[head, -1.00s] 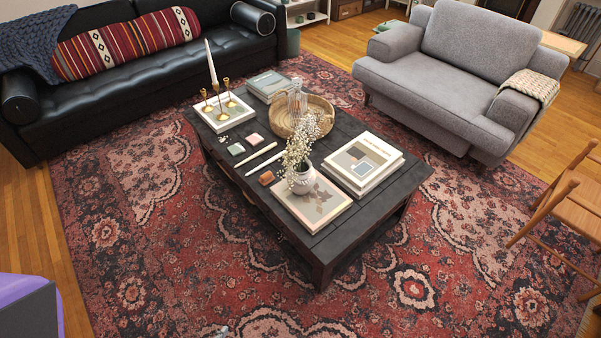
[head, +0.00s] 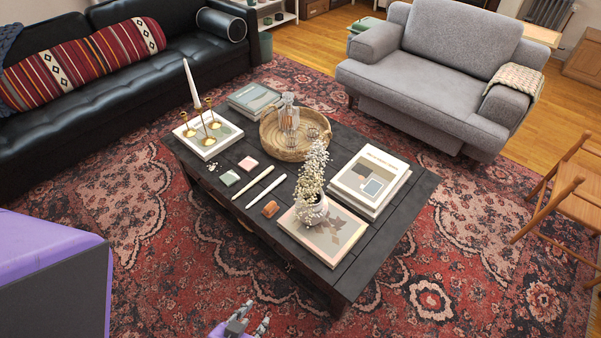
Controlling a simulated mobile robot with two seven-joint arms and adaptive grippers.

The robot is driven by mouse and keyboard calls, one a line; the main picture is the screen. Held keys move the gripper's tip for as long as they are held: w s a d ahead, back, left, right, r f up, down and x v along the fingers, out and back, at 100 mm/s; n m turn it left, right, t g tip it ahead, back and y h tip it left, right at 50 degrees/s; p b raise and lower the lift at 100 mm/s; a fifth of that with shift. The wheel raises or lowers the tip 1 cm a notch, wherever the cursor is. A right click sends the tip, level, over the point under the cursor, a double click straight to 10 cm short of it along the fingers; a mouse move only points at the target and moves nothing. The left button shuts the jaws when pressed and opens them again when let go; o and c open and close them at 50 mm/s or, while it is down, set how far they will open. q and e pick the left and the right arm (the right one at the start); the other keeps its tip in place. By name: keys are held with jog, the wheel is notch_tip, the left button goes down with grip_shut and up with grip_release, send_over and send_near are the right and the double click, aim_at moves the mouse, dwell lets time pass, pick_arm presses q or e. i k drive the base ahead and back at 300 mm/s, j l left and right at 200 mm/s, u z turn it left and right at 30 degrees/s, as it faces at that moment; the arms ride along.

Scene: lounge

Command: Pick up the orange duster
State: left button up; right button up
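The orange duster (head: 270,209) is a small orange-brown block lying on the dark coffee table (head: 372,247). It lies near the table's front left edge, beside the book under the flower vase and below the white sticks. My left gripper (head: 252,321) shows at the bottom edge, partly cut off. Its grey fingers stand apart with nothing between them. It is over the rug in front of the table, well away from the duster. My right gripper is not in view.
Stacked books (head: 369,180), a woven tray (head: 283,150) and a candle holder (head: 208,128) are farther back. The rug before the table is clear.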

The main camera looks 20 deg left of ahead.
aim_at(272, 208)
jog(key=i+j+z, duration=0.1)
jog(key=j, duration=0.25)
jog(key=i+j, duration=0.1)
jog(key=j, duration=0.25)
jog(key=j+z, duration=0.15)
jog(key=j, duration=0.2)
jog(key=i+j, duration=0.1)
jog(key=j, duration=0.4)
jog(key=i+j, duration=0.15)
jog(key=j, duration=0.4)
jog(key=i+j, duration=0.1)
jog(key=j, duration=0.4)
jog(key=i+j, duration=0.1)
jog(key=j, duration=0.4)
jog(key=i+j+z, duration=0.1)
jog(key=j, duration=0.45)
